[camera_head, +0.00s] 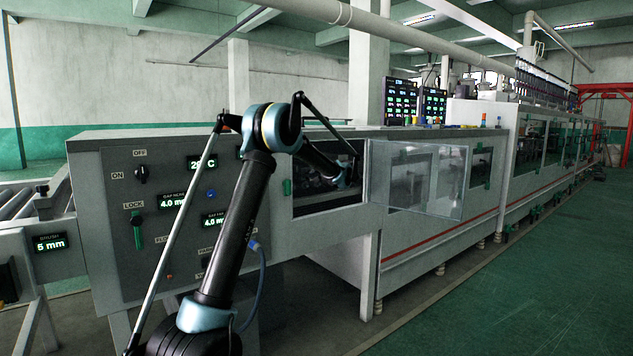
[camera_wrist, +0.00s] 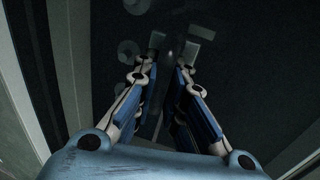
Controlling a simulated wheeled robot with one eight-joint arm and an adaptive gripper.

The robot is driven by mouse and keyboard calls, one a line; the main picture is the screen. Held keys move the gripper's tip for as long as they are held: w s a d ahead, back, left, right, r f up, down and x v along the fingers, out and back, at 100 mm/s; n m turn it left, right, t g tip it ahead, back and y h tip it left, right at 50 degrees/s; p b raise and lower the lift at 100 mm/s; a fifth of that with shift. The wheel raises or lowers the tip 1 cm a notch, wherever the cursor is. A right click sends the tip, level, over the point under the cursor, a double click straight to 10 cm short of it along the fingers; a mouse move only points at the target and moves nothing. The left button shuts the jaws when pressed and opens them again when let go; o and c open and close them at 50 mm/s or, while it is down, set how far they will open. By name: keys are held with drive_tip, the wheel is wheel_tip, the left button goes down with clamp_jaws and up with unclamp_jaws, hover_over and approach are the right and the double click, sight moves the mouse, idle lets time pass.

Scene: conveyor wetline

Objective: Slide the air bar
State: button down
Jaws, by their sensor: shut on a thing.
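My gripper (camera_head: 345,176) reaches into the open window of the grey machine cabinet (camera_head: 330,222), and its end is mostly hidden there. In the wrist view my gripper (camera_wrist: 168,66) has its two blue fingers on either side of a dark, narrow upright piece (camera_wrist: 168,46), shut on it. This piece appears to be part of the air bar, but the dark interior hides its full shape. The cabinet's front panel has a green knob marked LOCK (camera_head: 137,222) and displays reading 4.0 mm (camera_head: 172,200) for the near gap and, partly covered, 4.0 mm for the far gap.
A clear door (camera_head: 425,180) stands swung open to the right of the window. My arm crosses the panel and hides part of its labels. The window frame bounds the space around my arm. Rollers (camera_head: 20,203) lie at the left. Green floor (camera_head: 540,290) is clear at the right.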

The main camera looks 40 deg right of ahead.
drive_tip(key=w, duration=0.4)
drive_tip(key=shift+a+f, duration=0.15)
drive_tip(key=shift+a, duration=0.2)
drive_tip(key=c, duration=1.6)
unclamp_jaws()
drive_tip(key=shift+d, duration=0.1)
drive_tip(key=shift+s, duration=0.1)
drive_tip(key=d+v, duration=0.1)
drive_tip(key=v, duration=1.1)
drive_tip(key=shift+s+a, duration=0.1)
